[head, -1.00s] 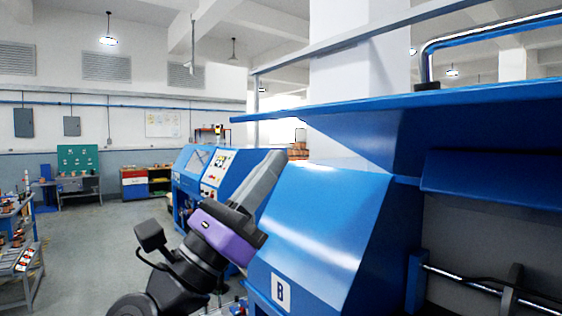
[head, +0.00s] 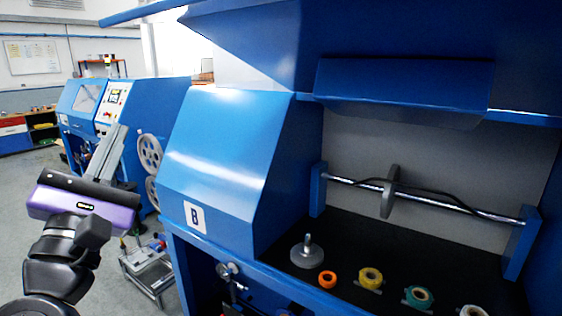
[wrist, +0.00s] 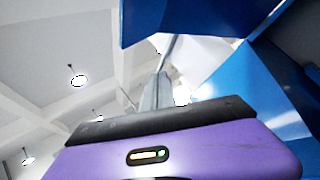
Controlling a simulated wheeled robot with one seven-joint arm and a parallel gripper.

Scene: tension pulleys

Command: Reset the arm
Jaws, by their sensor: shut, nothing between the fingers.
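My gripper (head: 108,150) is at the left of the head view, raised, with its grey fingers together and pointing up. Its purple and black body is below the fingers. Nothing shows between the fingers. In the wrist view my gripper (wrist: 155,92) points up toward the ceiling, with blue machine panels to its right. In the head view it is left of the blue machine marked B (head: 222,160) and apart from it.
Inside machine B, a grey weight (head: 307,252), an orange ring (head: 327,279), a yellow ring (head: 370,277) and a green ring (head: 418,296) lie on a dark shelf. A steel rod (head: 450,207) spans above. A grey cart (head: 148,268) stands beside the machine. Open floor lies at left.

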